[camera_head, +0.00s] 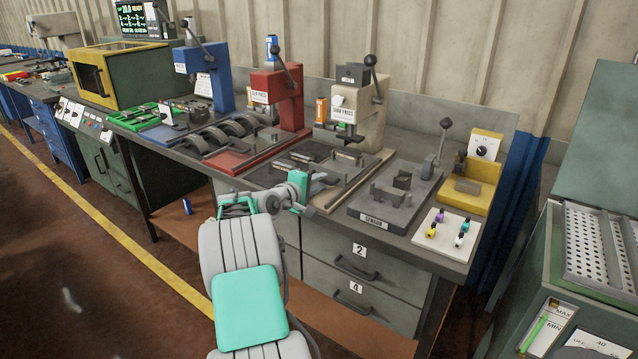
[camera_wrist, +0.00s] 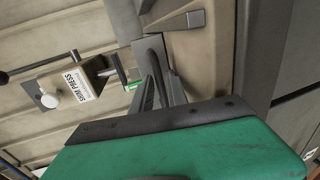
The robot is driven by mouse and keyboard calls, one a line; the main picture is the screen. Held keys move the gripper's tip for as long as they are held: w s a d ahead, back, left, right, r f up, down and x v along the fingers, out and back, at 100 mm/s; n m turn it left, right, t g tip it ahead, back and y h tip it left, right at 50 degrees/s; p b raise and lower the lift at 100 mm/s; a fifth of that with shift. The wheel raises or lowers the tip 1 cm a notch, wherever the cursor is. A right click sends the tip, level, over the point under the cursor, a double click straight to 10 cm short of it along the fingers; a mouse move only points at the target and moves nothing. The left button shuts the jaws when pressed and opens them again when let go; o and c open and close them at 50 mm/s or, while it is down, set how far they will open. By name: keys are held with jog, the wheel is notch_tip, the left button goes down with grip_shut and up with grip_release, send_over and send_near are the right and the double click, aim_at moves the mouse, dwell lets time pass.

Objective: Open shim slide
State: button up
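The beige shim press (camera_head: 361,105) stands on the bench at the right of the middle, with its label facing out. Its dark base with slide parts (camera_head: 322,166) lies in front of it. The slide itself is hard to tell apart from the base. My gripper (camera_head: 303,204) is at the front edge of this base, at the bench's front. In the wrist view, the fingers of my gripper (camera_wrist: 162,92) reach toward a dark bar on the beige surface. The press label (camera_wrist: 78,84) shows at the left. Whether the fingers are closed on the bar is unclear.
The red press (camera_head: 279,100) stands to the left and the grey sensor fixture (camera_head: 392,202) to the right. A white plate (camera_head: 446,234) with coloured knobs is at the bench's right end. Drawers (camera_head: 365,265) are below the bench top. The floor in front is clear.

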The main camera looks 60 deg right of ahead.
grip_shut()
dwell(1.4)
